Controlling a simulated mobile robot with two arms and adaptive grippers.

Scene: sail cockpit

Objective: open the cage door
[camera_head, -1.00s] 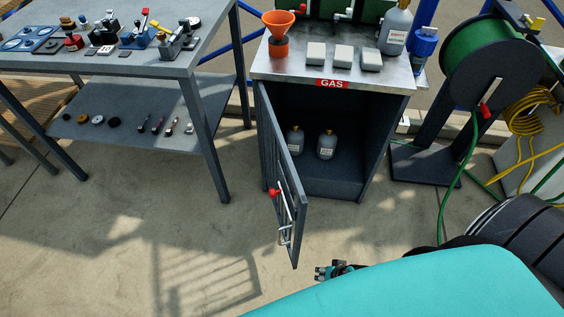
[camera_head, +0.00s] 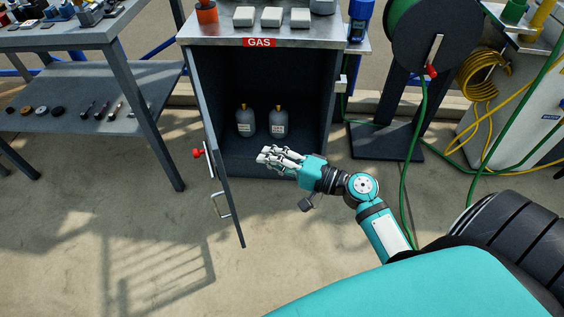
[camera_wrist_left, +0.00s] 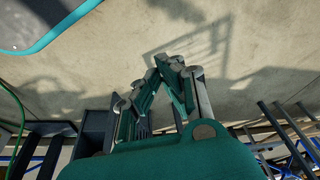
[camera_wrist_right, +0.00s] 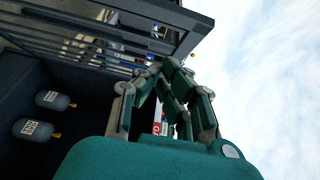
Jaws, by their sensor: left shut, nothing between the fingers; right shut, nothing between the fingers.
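The dark grey barred cage door (camera_head: 226,185) of the gas cabinet stands open at the cabinet's left side, seen nearly edge-on. A red knob (camera_head: 198,153) and a metal handle (camera_head: 220,206) stick out from its left face. My right gripper (camera_head: 264,155) is shut and empty in front of the open cabinet, right of the door and apart from it. In the right wrist view its fingers (camera_wrist_right: 166,72) point up, with the door's bars (camera_wrist_right: 125,25) behind. My left gripper (camera_wrist_left: 168,66) is shut and empty in its own wrist view and out of the head view.
Inside the cabinet (camera_head: 325,110) stand two grey bottles (camera_head: 262,122). A workbench with a lower shelf (camera_head: 80,95) is on the left. A hose reel (camera_head: 432,40) with a green hose stands on the right. The floor left of the door is clear.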

